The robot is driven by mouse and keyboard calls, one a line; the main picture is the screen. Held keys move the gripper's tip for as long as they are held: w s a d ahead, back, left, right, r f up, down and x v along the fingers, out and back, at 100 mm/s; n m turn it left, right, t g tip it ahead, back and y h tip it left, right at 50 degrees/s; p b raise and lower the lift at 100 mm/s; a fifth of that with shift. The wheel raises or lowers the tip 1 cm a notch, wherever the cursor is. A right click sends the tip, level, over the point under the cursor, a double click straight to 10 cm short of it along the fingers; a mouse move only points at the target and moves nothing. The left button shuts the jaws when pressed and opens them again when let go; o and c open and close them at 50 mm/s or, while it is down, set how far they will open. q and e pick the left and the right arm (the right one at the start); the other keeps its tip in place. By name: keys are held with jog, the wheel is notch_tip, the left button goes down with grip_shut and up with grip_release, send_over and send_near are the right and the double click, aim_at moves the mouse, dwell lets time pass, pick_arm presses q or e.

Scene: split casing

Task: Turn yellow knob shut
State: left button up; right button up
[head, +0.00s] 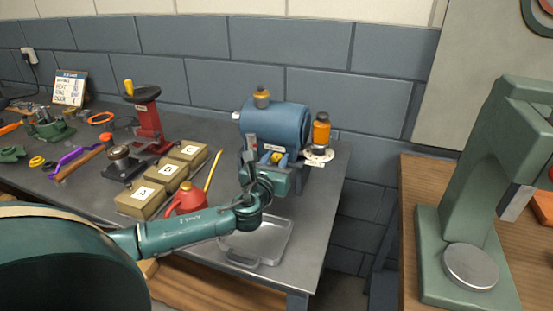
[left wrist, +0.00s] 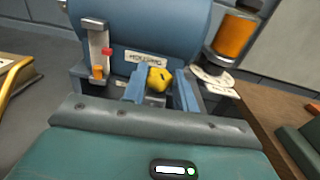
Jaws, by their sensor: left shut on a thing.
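The yellow knob (left wrist: 159,79) sits low on the front of a blue cylindrical casing (left wrist: 140,25), just under a small label plate. In the left wrist view my left gripper (left wrist: 160,90) has its two blue fingers on either side of the knob, shut on it. In the head view the casing (head: 275,124) stands at the back right of the bench, and my left gripper (head: 268,160) is at its front. The knob is mostly hidden there by the gripper. My right gripper is not in view.
A metal tray (head: 283,240) lies below my left forearm at the bench's front edge. A red oil can (head: 186,199) and lettered boxes (head: 163,171) stand left of the casing. A green press (head: 490,190) stands on another table.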

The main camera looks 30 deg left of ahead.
pick_arm(q)
jog(key=m+h, duration=0.1)
jog(key=m+h+b, duration=0.1)
jog(key=h, duration=0.1)
jog(key=shift+a+f+t, duration=0.1)
jog(key=shift+a+t, duration=0.1)
jog(key=shift+t, duration=0.1)
jog(key=shift+m+h+b, duration=0.45)
jog(key=shift+m+h, duration=0.05)
jog(key=shift+h, duration=0.3)
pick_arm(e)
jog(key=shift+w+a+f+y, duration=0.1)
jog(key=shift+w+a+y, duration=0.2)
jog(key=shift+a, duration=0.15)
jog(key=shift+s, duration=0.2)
pick_arm(q)
jog(key=o, duration=1)
jog(key=shift+c, duration=0.2)
